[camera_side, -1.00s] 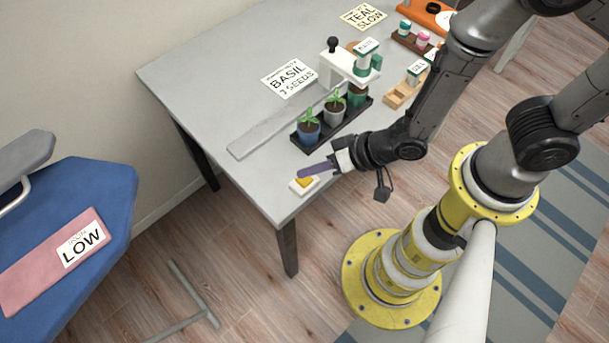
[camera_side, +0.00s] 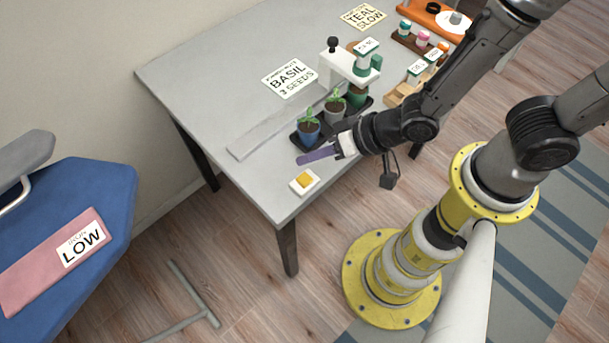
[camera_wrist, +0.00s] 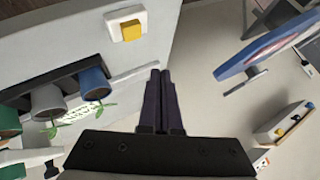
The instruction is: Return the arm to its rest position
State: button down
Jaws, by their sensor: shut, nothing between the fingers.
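My gripper (camera_side: 318,155) is above the near part of the grey table (camera_side: 215,85), with its purple fingers together and nothing between them. The closed fingers also show in the wrist view (camera_wrist: 161,85). In the side view they point left, just in front of the blue pot (camera_side: 308,133) in the dark tray, and past the white block with a yellow top (camera_side: 304,181). The exact height of the fingers above the table is hard to tell.
A dark tray holds the blue pot, a grey pot (camera_side: 335,108) and a green pot (camera_side: 357,95). A white dispenser-like stand (camera_side: 338,65) is behind. A wooden rack (camera_side: 403,93) stands right, partly behind my arm. A blue ironing board (camera_side: 90,190) is left.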

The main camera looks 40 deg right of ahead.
dwell(0.6)
jog(key=w+d+r+m+t, duration=0.1)
jog(key=w+d+r, duration=0.2)
jog(key=r, duration=0.2)
jog(key=w+d+r+m+t+h, duration=0.1)
jog(key=w+d+r+t, duration=0.15)
jog(key=r, duration=0.35)
jog(key=w+d+r+m+t, duration=0.1)
jog(key=w+d+r, duration=0.2)
jog(key=r, duration=0.2)
jog(key=s+d+r+h, duration=0.3)
jog(key=s+d+r, duration=0.1)
jog(key=d+r, duration=0.5)
jog(key=s+d+f+n+g, duration=0.1)
jog(key=s+d+n+g, duration=0.1)
jog(key=s, duration=0.6)
jog(key=s+d+f+n+g+h, duration=0.1)
jog(key=s+d+f+n+g, duration=0.1)
jog(key=s+g, duration=0.2)
jog(key=s, duration=0.3)
jog(key=shift+s+d+f+n, duration=0.2)
jog(key=shift+s+d+n, duration=0.05)
jog(key=shift+s+n, duration=0.15)
